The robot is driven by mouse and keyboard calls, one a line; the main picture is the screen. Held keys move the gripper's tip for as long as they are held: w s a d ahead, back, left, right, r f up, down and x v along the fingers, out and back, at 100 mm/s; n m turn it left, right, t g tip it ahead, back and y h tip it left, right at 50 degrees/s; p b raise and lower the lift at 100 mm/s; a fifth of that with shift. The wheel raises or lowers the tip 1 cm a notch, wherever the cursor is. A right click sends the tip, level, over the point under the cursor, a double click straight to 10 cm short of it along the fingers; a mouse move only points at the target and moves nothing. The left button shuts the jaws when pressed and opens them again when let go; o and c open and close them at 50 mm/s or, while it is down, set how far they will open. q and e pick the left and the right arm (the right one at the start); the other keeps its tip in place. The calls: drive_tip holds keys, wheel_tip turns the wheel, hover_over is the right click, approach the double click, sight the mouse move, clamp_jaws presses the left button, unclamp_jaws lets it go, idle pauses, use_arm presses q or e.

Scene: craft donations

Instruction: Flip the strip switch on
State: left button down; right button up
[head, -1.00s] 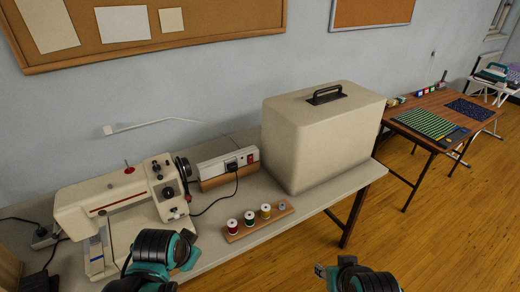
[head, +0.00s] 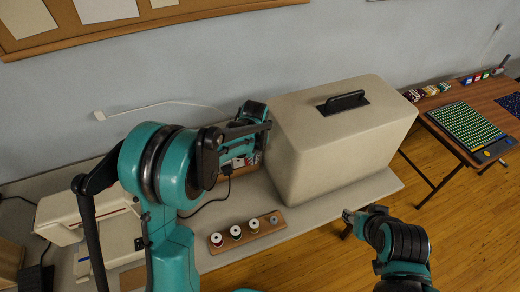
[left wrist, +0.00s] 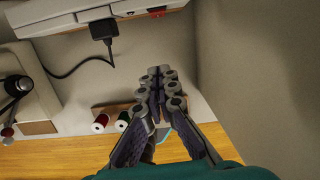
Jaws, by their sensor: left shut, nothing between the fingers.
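The white power strip (head: 238,163) stands against the wall on the table, largely hidden by my left arm in the head view. In the left wrist view the strip (left wrist: 80,16) crosses the top, with a black plug (left wrist: 103,29) in it and its red switch (left wrist: 157,13) at the right part. My left gripper (left wrist: 162,72) is shut and empty, its fingertips below the switch in that picture and apart from it. In the head view the left gripper (head: 250,128) is over the strip, beside the beige case. My right gripper (head: 350,216) is off the table's front edge; its jaws are unclear.
The large beige case (head: 335,150) stands close to the right of the strip. A wooden rack (head: 247,238) with several thread spools lies in front. The sewing machine (head: 110,220) is at left, partly behind my arm. A second table (head: 440,95) holds craft goods.

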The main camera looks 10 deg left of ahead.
use_arm(q)
drive_tip(key=shift+w+d+f+m, duration=0.15)
drive_tip(key=shift+w+m, duration=0.15)
drive_tip(key=shift+w, duration=0.1)
drive_tip(key=shift+s, duration=0.1)
drive_tip(key=w+a+f+b, duration=0.3)
drive_tip(key=w+f, duration=0.1)
drive_tip(key=f, duration=0.6)
drive_tip(key=shift+w+f, duration=0.2)
drive_tip(key=shift+w+a+t+b, duration=0.1)
drive_tip(key=shift+w+t+b, duration=0.1)
drive_tip(key=shift+t+b, duration=0.15)
